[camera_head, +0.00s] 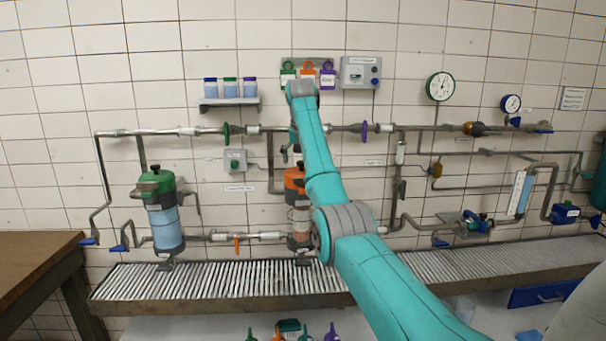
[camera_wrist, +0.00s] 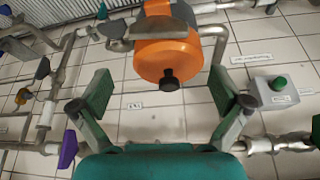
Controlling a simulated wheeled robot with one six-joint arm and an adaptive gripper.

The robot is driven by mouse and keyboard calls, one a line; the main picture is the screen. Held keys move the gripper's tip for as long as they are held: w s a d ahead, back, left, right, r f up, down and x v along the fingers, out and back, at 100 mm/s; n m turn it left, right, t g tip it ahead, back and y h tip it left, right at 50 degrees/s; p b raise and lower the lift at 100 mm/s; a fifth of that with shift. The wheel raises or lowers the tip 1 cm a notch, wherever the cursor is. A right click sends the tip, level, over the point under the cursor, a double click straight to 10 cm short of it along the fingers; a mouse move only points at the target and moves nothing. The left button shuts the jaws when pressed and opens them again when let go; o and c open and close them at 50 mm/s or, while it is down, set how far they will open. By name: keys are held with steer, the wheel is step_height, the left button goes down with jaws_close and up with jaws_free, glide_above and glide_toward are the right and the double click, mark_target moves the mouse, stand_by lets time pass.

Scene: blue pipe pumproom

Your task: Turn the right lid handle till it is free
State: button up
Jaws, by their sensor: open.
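The right filter housing has an orange lid (camera_head: 293,183), partly hidden behind my arm in the head view. In the wrist view the orange lid (camera_wrist: 165,55) fills the top middle, with a black knob-like handle (camera_wrist: 169,81) on it. My gripper (camera_wrist: 163,78) is open, one finger on each side of the handle in the picture, with a gap on both sides. Nothing is between the fingers in their grip. In the head view my gripper is mostly hidden by the arm, above the orange lid. The left housing has a green lid (camera_head: 155,182).
Pipes run along the tiled wall, with a green valve handle (camera_head: 226,133) and a purple one (camera_head: 364,132) on the upper line. A grey switch box (camera_head: 235,160) is left of the orange housing. A grated trough (camera_head: 200,282) runs below.

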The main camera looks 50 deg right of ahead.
steer(key=shift+r, duration=1.9)
steer(key=shift+s, duration=0.1)
